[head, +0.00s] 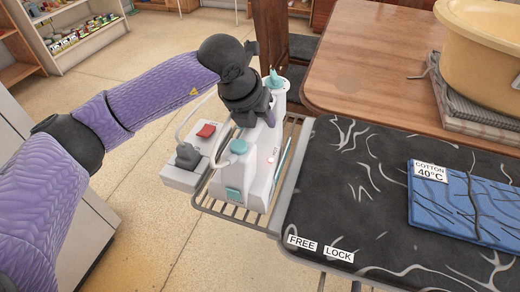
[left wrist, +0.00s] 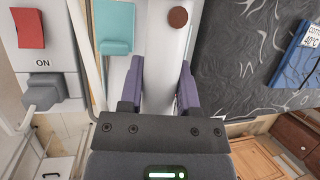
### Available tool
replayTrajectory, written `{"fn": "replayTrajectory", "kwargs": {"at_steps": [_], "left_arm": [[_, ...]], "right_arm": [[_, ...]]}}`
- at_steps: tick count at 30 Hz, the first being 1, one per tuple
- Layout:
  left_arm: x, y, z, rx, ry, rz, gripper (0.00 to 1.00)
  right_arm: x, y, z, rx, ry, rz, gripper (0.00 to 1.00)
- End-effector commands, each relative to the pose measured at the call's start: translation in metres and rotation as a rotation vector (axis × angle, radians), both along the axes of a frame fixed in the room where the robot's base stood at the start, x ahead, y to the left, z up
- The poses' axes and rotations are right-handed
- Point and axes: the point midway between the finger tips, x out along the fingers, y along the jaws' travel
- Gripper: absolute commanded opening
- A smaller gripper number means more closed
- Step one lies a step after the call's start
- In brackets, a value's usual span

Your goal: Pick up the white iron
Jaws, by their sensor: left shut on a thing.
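The white iron (head: 257,172) with teal parts stands on the wire rack at the left end of the ironing board. My left gripper (head: 257,112) comes down on it from above. In the left wrist view the fingers of my left gripper (left wrist: 160,88) lie on both sides of a white part of the iron (left wrist: 158,68), shut on it. The head view shows no clear gap between iron and rack. The gripper hides part of the iron's top. My right gripper is in neither view.
A socket box with a red switch (head: 206,130) stands close left of the iron; its switch (left wrist: 28,28) also shows in the wrist view. The dark ironing board (head: 340,190) carries a blue cloth (head: 470,208). A wooden table (head: 365,60) holds a yellow basin (head: 485,45).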

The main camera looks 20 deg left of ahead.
Motion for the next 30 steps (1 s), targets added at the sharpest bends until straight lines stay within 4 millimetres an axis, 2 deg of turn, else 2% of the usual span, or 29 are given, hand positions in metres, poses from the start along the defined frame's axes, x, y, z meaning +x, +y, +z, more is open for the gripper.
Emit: {"fn": "replayTrajectory", "kwargs": {"at_steps": [10,15,25,28,30], "left_arm": [[0.0,0.001,0.0,0.002,0.0,0.002,0.0],[0.0,0.001,0.0,0.002,0.0,0.002,0.0],[0.001,0.001,0.001,0.0,-0.004,0.002,0.0],[0.001,0.001,0.009,0.001,-0.006,0.002,0.0],[0.001,0.0,0.022,-0.001,-0.008,0.001,0.0]], "right_arm": [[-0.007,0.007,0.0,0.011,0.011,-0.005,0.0],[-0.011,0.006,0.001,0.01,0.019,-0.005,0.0],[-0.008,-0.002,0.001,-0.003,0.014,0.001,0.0],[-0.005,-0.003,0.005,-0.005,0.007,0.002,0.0],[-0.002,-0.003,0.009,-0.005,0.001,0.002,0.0]]}}
